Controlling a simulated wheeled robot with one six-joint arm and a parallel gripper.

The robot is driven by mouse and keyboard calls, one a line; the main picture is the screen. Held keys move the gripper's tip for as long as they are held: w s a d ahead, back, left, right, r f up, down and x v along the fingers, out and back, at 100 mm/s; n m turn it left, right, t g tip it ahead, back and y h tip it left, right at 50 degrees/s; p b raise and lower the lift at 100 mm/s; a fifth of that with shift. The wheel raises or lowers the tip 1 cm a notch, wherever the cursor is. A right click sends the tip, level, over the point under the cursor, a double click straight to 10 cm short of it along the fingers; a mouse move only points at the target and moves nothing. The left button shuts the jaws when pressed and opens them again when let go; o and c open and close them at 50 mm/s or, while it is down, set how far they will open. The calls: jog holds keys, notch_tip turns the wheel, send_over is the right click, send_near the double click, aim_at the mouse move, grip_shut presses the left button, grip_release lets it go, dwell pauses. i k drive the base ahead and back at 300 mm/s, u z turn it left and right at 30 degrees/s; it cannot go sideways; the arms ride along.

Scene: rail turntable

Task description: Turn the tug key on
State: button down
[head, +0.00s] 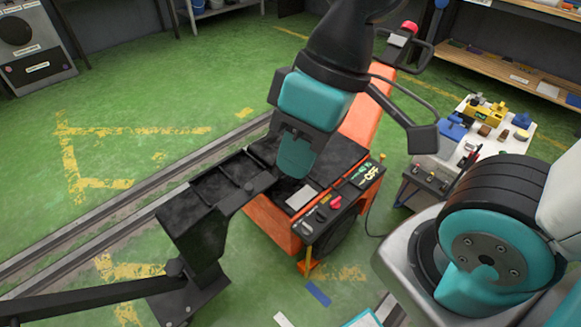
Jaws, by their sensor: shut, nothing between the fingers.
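The orange tug (268,219) stands on the green floor in the middle of the head view. Its black control panel (345,196) is on the near right side, with a small sign reading OFF (371,174). A red knob (335,202) sits on the panel, with small dark controls (322,214) beside it. I cannot tell which of these is the key. My gripper (293,165), teal and black, points down over the tug's dark top, to the upper left of the panel. It is shut and empty, apart from the panel controls. Its fingertips are hard to make out.
A black post and bar (195,230) stand at the tug's left. Rails (110,222) cross the floor behind. A white-topped bench (490,130) with coloured parts is at the right. Shelves line the upper right wall. The left floor is clear.

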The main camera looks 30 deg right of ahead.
aim_at(306, 230)
jog(key=u, duration=1.2)
jog(key=i, duration=0.35)
jog(key=z, duration=1.35)
